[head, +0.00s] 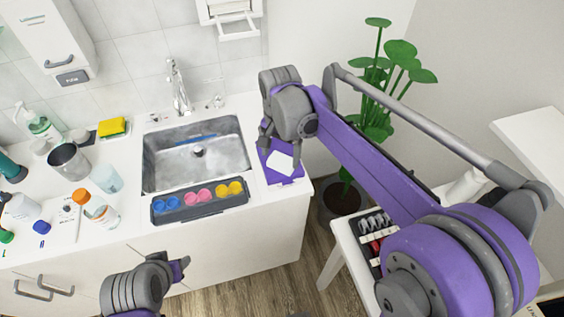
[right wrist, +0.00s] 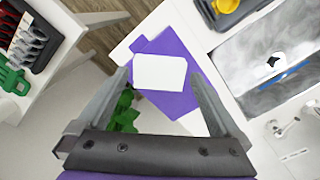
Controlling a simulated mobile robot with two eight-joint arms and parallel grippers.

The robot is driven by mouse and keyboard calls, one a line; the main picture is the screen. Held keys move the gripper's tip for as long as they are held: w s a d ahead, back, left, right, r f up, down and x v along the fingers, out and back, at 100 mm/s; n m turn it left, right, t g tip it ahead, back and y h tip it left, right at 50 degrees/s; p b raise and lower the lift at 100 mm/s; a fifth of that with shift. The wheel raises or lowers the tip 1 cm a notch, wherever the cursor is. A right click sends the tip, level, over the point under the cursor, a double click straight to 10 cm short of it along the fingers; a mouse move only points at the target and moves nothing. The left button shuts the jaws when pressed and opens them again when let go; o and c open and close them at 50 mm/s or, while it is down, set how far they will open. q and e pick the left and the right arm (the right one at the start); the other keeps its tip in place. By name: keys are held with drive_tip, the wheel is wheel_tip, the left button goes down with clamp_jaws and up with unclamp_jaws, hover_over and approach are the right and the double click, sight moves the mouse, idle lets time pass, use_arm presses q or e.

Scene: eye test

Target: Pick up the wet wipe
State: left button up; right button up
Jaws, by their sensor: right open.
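The wet wipe is a white rectangle (head: 281,164) lying on a purple mat (head: 270,176) at the right end of the white counter. It also shows in the right wrist view (right wrist: 160,72), with the purple mat (right wrist: 172,103) around it. My right gripper (head: 282,152) is open and empty above the wipe. In the right wrist view its two fingertips (right wrist: 159,78) lie on either side of the wipe; the gap in height is hard to judge. My left gripper (head: 181,268) is at the lower left, in front of the counter, away from the wipe; its jaws are unclear.
A metal sink (head: 165,166) and a dark tray with coloured round pieces (head: 169,214) are left of the mat. Bottles and a metal cup (head: 69,161) crowd the counter's left. A potted plant (head: 343,200) and white side table (head: 343,244) stand right.

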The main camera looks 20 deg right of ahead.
sight(281, 164)
drive_tip(key=shift+f, duration=1.45)
drive_tip(key=c, duration=1.1)
wheel_tip(281, 164, up, 10)
drive_tip(key=o, duration=0.9)
drive_tip(key=shift+c, duration=0.2)
drive_tip(key=c, duration=0.6)
drive_tip(key=shift+s+d, duration=0.1)
